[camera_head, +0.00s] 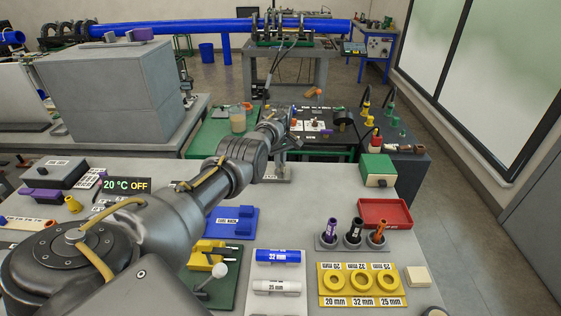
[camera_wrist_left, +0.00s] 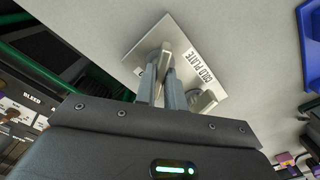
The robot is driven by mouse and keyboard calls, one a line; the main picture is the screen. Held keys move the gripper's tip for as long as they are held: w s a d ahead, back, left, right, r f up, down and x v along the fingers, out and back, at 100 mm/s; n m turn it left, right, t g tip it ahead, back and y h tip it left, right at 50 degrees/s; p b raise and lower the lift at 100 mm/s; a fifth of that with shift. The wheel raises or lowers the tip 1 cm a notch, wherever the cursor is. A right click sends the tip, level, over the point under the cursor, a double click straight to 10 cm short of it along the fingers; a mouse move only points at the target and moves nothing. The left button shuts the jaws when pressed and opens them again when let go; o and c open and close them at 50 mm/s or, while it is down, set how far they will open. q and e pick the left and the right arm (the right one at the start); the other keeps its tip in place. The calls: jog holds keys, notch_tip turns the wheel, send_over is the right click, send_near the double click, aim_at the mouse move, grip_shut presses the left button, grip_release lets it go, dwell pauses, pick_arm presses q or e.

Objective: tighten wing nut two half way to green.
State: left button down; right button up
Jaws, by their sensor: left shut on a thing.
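A pale metal plate with a label reading "COLD PLATE" (camera_wrist_left: 198,66) lies flat on the grey bench. In the head view the plate (camera_head: 283,177) is at the bench's far edge, partly behind my arm. My left gripper (camera_wrist_left: 160,82) points down over the plate, its fingers shut around a grey metal piece that looks like a wing nut (camera_wrist_left: 179,53). A second grey metal piece (camera_wrist_left: 206,99) stands on the plate beside the fingers, partly hidden by the gripper body. I cannot tell the nut numbers, and I cannot make out a green mark. My right gripper is not in view.
A blue holder (camera_head: 232,221), a green box (camera_head: 377,169), a red tray (camera_head: 385,213) and three tools in cups (camera_head: 352,236) stand on the bench. A yellow ring board (camera_head: 361,285) lies nearer. Bare bench lies right of the plate.

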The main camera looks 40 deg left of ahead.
pick_arm(q)
jog(key=m, duration=0.3)
jog(key=shift+m, duration=0.3)
jog(key=c, duration=1.5)
grip_release()
notch_tip(320, 180, up, 3)
jog(key=shift+w+r+p, duration=0.1)
jog(key=shift+p, duration=0.8)
notch_tip(320, 180, up, 8)
jog(key=shift+f+b, duration=0.15)
jog(key=shift+b, duration=0.45)
